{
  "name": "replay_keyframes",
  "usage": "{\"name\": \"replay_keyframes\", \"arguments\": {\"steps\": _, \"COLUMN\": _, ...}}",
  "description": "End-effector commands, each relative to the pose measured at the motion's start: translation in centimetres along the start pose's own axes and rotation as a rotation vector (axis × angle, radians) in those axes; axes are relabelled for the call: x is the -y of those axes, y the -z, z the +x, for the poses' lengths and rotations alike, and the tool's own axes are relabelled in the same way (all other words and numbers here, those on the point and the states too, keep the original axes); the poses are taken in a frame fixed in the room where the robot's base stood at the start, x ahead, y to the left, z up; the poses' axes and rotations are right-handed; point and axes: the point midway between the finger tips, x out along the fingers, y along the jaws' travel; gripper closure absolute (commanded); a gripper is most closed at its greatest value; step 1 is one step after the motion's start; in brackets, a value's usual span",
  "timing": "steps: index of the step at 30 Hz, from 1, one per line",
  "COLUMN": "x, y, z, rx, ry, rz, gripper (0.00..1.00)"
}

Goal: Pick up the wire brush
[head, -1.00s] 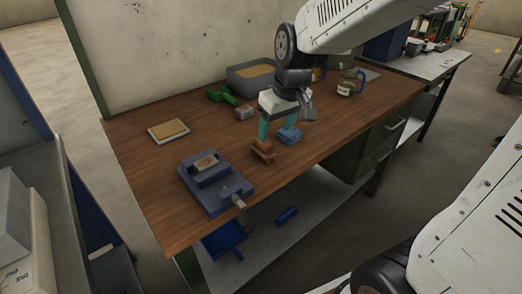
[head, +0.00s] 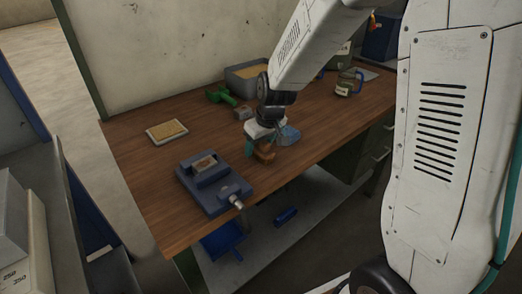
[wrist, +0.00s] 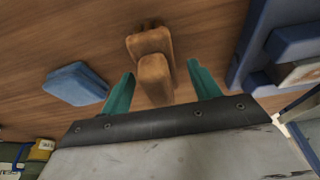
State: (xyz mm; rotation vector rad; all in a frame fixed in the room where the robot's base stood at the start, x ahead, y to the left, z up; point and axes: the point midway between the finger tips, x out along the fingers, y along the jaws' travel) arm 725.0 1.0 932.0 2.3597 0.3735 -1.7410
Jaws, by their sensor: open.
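A brown wooden piece (head: 265,154) with a raised block on top lies on the workbench near its front edge; it looks like the wire brush, though no bristles show. In the wrist view this brown piece (wrist: 154,75) sits between the two teal fingers. My gripper (wrist: 161,68) is open around it, one finger on each side, with gaps at both sides. In the head view my gripper (head: 257,143) is low over the bench and partly hides the brown piece.
A blue folded or block-like thing (head: 289,135) lies just right of the brown piece. A blue vise (head: 215,188) stands to its left. A tan pad (head: 167,131) lies back left.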

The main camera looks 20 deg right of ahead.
Motion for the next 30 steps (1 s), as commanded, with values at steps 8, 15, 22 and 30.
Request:
{"name": "replay_keyframes", "arguments": {"steps": 8, "x": 0.0, "y": 0.0, "z": 0.0, "rx": -0.001, "ry": 0.000, "rz": 0.000, "gripper": 0.58}}
{"name": "replay_keyframes", "arguments": {"steps": 15, "x": 0.0, "y": 0.0, "z": 0.0, "rx": -0.001, "ry": 0.000, "rz": 0.000, "gripper": 0.88}}
{"name": "replay_keyframes", "arguments": {"steps": 22, "x": 0.0, "y": 0.1, "z": -0.1, "rx": -0.001, "ry": 0.000, "rz": 0.000, "gripper": 0.88}}
{"name": "replay_keyframes", "arguments": {"steps": 30, "x": 0.0, "y": 0.6, "z": -1.7, "rx": -0.003, "ry": -0.001, "rz": -0.002, "gripper": 0.88}}
